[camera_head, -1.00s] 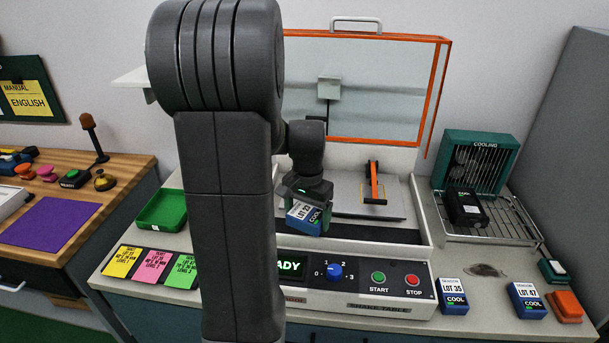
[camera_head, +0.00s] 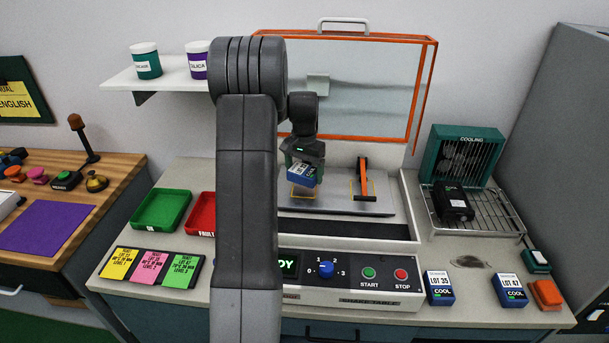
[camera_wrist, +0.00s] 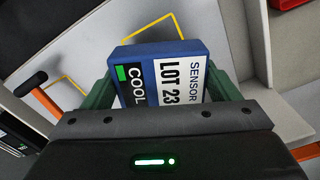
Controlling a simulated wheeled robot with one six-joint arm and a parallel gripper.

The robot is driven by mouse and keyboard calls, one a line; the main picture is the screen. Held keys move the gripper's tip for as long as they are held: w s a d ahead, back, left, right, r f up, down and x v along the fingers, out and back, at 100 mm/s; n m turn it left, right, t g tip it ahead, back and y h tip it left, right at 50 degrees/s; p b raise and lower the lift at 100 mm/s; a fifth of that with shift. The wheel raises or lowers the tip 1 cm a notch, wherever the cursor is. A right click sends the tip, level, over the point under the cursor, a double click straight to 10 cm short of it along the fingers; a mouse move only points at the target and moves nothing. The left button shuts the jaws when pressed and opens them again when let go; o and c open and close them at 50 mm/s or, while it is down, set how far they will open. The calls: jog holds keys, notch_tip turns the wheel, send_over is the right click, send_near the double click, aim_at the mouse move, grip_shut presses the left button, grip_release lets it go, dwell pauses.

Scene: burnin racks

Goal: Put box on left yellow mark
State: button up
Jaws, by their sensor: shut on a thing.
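My gripper (camera_head: 304,160) is shut on a blue box (camera_head: 302,176) with a white label reading LOT 23 and a green COOL mark. In the wrist view the box (camera_wrist: 165,72) sits between the green fingers, tilted in the picture. The gripper holds it over the left part of the grey plate (camera_head: 330,203) of the shaker table. A yellow outline, the left yellow mark (camera_head: 301,196), shows just below the box, partly hidden by it. A second yellow outline (camera_head: 350,190) lies to the right, beside an orange-handled clamp (camera_head: 364,178). Whether the box touches the plate cannot be told.
An orange-framed clear lid (camera_head: 345,90) stands raised behind the plate. The control panel (camera_head: 385,290) is in front. Blue boxes LOT 35 (camera_head: 440,289) and LOT 47 (camera_head: 510,290) stand at the right. Green (camera_head: 160,211) and red (camera_head: 201,214) trays lie at the left.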

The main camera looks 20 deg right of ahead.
aim_at(305, 178)
jog(key=shift+w+d, duration=0.2)
jog(key=shift+w, duration=0.2)
jog(key=shift+f+p, duration=0.5)
jog(key=shift+f, duration=1.4)
jog(key=o, duration=1)
jog(key=shift+r, duration=0.15)
notch_tip(305, 178, up, 12)
jog(key=shift+r+b, duration=0.1)
jog(key=shift+b, duration=0.55)
